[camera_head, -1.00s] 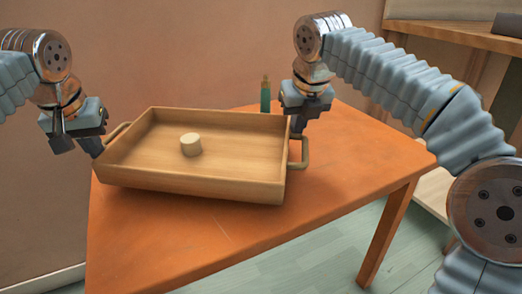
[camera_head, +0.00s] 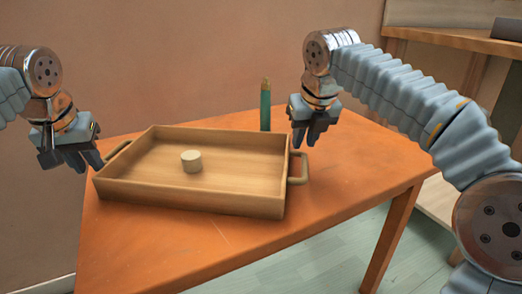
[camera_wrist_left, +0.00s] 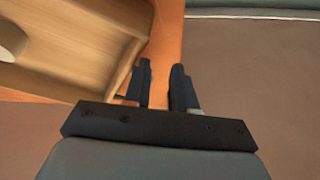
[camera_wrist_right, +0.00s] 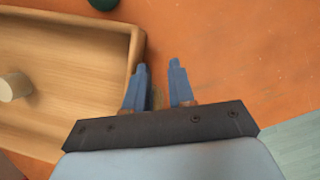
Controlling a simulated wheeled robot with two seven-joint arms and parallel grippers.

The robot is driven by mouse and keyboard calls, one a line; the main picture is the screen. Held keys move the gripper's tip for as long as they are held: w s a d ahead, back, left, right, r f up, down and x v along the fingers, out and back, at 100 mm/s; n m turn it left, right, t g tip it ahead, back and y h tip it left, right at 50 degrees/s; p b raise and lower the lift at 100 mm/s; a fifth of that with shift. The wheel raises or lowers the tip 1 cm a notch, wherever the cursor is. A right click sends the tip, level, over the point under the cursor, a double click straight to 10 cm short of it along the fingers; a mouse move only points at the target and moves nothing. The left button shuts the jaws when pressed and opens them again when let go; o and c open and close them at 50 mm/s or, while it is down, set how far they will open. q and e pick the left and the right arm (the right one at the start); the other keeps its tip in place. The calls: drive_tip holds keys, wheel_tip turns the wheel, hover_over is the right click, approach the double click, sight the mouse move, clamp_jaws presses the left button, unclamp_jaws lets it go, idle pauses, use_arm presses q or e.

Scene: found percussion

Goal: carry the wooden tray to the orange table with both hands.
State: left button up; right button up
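The wooden tray (camera_head: 200,200) sits on the orange table (camera_head: 350,185), with a small pale cylinder (camera_head: 191,161) upright inside it. My left gripper (camera_head: 84,168) is open just outside the tray's left handle (camera_head: 117,150); its fingers also show apart in the left wrist view (camera_wrist_left: 163,80). My right gripper (camera_head: 303,143) is open just above the right handle (camera_head: 300,168). In the right wrist view its fingers (camera_wrist_right: 158,75) are apart beside the tray's rim, with part of the handle (camera_wrist_right: 156,98) showing lower between them. Neither gripper holds the tray.
A green bottle (camera_head: 265,108) stands on the table behind the tray. A wooden shelf (camera_head: 450,38) with a dark object (camera_head: 508,25) is at the upper right. The table's right side is clear. A wall (camera_head: 190,60) is behind.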

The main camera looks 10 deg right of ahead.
drive_tip(key=shift+r, duration=0.25)
use_arm(q)
drive_tip(key=v, duration=1.2)
use_arm(e)
drive_tip(key=v, duration=1.1)
drive_tip(key=shift+s+r, duration=0.2)
